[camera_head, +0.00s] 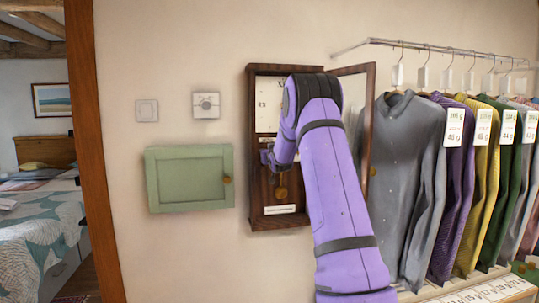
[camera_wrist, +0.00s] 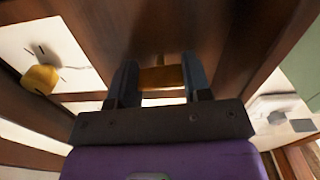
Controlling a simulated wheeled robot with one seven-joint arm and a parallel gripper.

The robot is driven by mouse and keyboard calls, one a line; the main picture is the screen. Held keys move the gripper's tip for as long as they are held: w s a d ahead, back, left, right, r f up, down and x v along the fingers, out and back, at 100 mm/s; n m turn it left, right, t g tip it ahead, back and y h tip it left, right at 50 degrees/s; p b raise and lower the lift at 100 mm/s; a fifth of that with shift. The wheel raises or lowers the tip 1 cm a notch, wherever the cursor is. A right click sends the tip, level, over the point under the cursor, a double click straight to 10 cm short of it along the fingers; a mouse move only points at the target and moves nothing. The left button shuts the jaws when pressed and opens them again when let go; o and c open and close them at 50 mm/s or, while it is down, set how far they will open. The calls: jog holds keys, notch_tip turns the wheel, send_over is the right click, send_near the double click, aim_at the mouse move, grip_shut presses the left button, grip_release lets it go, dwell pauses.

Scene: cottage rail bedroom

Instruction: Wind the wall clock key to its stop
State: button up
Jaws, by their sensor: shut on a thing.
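The wall clock (camera_head: 251,180) is a tall dark wooden case on the wall, with its glazed door (camera_head: 352,71) swung open to the right. Its pale dial (camera_head: 266,108) is partly hidden by my arm. A brass pendulum bob (camera_head: 281,192) hangs low inside. My gripper (camera_head: 268,156) is at the case, at mid height. In the wrist view, my gripper (camera_wrist: 161,82) is shut on a small brass piece, the key (camera_wrist: 162,77), held between the dark fingers. Its shape and how far it is turned cannot be told. In the head view the key is hidden.
A green wall cabinet (camera_head: 190,178) hangs left of the clock, below a dial plate (camera_head: 206,105) and a switch (camera_head: 147,110). A rail (camera_head: 450,47) of shirts (camera_head: 408,185) stands close on the right. The open door narrows the space beside my arm.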

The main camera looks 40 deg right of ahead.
jog(key=m, duration=0.4)
jog(key=shift+f+m, duration=0.15)
jog(key=shift+m, duration=0.15)
jog(key=m, duration=0.4)
jog(key=shift+m, duration=0.3)
jog(key=m, duration=0.4)
jog(key=shift+m, duration=0.3)
jog(key=m, duration=1.3)
jog(key=shift+m, duration=0.3)
jog(key=m, duration=0.8)
jog(key=shift+m, duration=0.4)
jog(key=shift+r, duration=0.2)
